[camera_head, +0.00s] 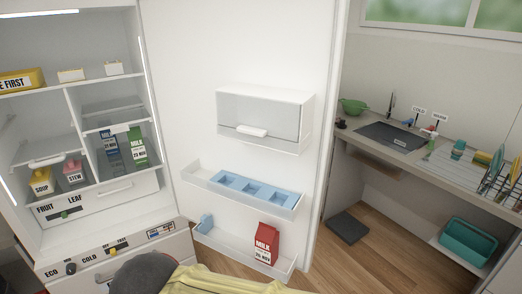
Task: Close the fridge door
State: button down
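The white fridge door (190,60) stands wide open in the head view, swung out to the right of the cabinet, with its inner side facing me. It carries a lidded compartment (262,112) at the top, a rack with a blue tray (253,191) in the middle, and a lower rack with a red milk carton (266,243). The door's free edge (333,120) is at the right. The open fridge (50,110) is at the left with its interior showing. My gripper is not in view.
Inside the fridge are yellow (41,181) and pink (75,172) cartons and green (136,146) and blue (111,150) milk cartons. A counter with a sink (393,140) is at the right. A dark mat (347,227) and a teal basin (468,242) lie below it.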

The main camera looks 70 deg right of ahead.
aim_at(214, 67)
jog(key=k+l+u, duration=0.45)
jog(key=k+l, duration=0.9)
jog(key=l, duration=0.55)
jog(key=k+l+u, duration=0.15)
jog(key=l, duration=0.95)
jog(key=k+l+u, duration=0.15)
jog(key=l, duration=0.65)
jog(key=i+l, duration=0.1)
jog(key=l, duration=0.15)
jog(key=k+z, duration=0.15)
jog(key=k, duration=0.15)
